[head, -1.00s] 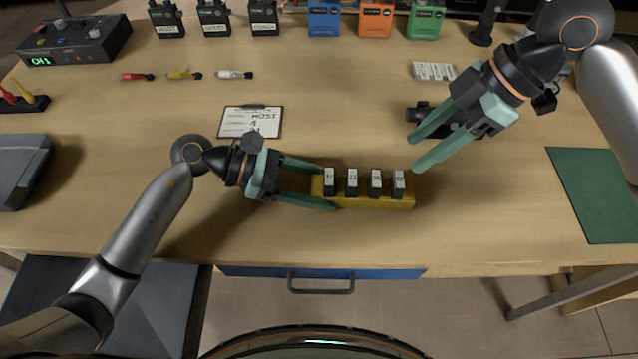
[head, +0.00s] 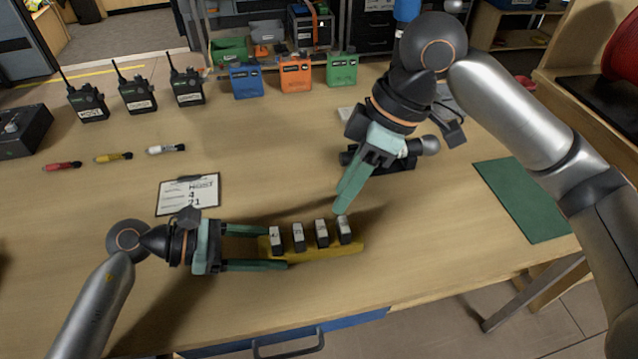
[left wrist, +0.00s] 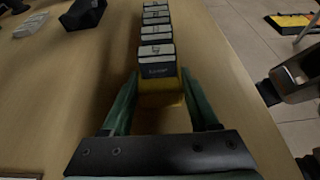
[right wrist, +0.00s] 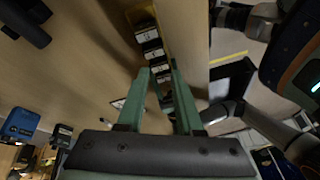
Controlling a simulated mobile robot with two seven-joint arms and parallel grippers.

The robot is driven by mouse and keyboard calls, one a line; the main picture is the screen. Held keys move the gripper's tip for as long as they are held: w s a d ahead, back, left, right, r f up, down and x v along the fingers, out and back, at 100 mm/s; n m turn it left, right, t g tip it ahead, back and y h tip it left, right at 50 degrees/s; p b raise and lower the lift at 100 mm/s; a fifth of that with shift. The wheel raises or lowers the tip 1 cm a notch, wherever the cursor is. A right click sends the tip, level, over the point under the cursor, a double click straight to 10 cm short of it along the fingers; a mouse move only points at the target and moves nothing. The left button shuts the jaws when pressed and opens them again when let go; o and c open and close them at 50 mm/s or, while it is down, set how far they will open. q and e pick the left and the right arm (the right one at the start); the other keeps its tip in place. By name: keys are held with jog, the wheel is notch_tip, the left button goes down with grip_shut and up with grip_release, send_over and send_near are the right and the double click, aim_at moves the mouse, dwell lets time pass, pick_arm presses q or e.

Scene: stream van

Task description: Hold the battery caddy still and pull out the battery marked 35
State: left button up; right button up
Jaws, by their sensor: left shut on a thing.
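A yellow battery caddy (head: 352,247) stands near the front edge of the table with a row of dark batteries, each with a white label on top. The batteries are the leftmost (head: 276,239), the second (head: 298,237), the third (head: 322,234) and the rightmost (head: 345,231). The label numbers are too small to read surely. My left gripper (head: 276,248) is shut on the caddy's left end; the caddy end shows between its fingers in the left wrist view (left wrist: 172,92). My right gripper (head: 340,208) is open, its fingertips just above and behind the rightmost battery.
A clipboard (head: 188,194) lies left of the caddy. A dark device (head: 395,162) lies behind my right gripper. A green mat (head: 522,200) is at the right. Radios (head: 137,96) and coloured boxes (head: 295,76) stand along the back. Table between clipboard and boxes is mostly clear.

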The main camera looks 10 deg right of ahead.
aim_at(322, 228)
jog(key=s+a+r+m+t+h, duration=0.1)
jog(key=a+r+m+t+h, duration=0.2)
jog(key=m, duration=1)
jog(key=shift+m+g+h, duration=0.3)
jog(key=shift+g+h, duration=0.2)
jog(key=shift+h, duration=0.2)
jog(key=f, duration=0.4)
jog(key=w+f, duration=0.1)
jog(key=f, duration=0.6)
jog(key=shift+w+a+f, duration=0.2)
jog(key=shift+w+f, duration=0.05)
jog(key=shift+f, duration=0.1)
jog(key=shift+c, duration=0.2)
grip_shut()
